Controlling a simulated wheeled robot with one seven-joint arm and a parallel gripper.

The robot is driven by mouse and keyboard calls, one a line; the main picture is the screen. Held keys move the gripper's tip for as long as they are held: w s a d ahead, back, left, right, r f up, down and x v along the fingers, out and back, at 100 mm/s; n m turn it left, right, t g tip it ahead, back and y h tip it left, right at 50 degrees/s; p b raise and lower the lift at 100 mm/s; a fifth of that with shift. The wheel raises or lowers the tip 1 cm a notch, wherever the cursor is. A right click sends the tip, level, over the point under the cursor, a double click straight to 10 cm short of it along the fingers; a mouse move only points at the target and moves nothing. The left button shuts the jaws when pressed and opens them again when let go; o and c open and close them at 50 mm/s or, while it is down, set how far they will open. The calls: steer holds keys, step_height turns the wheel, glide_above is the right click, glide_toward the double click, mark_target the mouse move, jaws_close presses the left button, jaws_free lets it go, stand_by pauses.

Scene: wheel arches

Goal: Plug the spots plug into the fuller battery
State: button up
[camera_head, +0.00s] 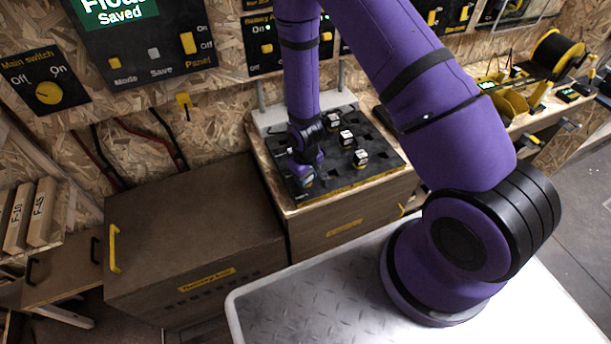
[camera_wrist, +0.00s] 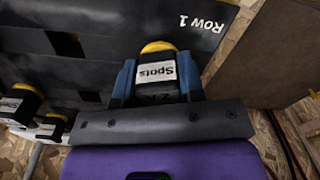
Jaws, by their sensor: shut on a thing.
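The spots plug (camera_wrist: 157,73) is a black block with a yellow end and a white label reading "Spots", upside down in the wrist view. My gripper (camera_wrist: 157,80) is shut on it, with one blue-grey finger on each side. In the head view my gripper (camera_head: 305,165) points down at the front left of the black slotted board (camera_head: 290,150), with the plug (camera_head: 306,181) under it. I cannot tell whether the plug is seated in a slot or just above it.
Several other black plugs with white labels stand on the board, one of them at its front right (camera_head: 360,157). A large brown box (camera_head: 190,235) stands to the left. Wall panels with switches, including the main switch (camera_head: 47,92), are behind. The board has several empty slots.

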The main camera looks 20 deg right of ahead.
steer(key=shift+f, duration=0.1)
stand_by(0.3)
steer(key=o, duration=1.5)
steer(key=shift+r, duration=4.5)
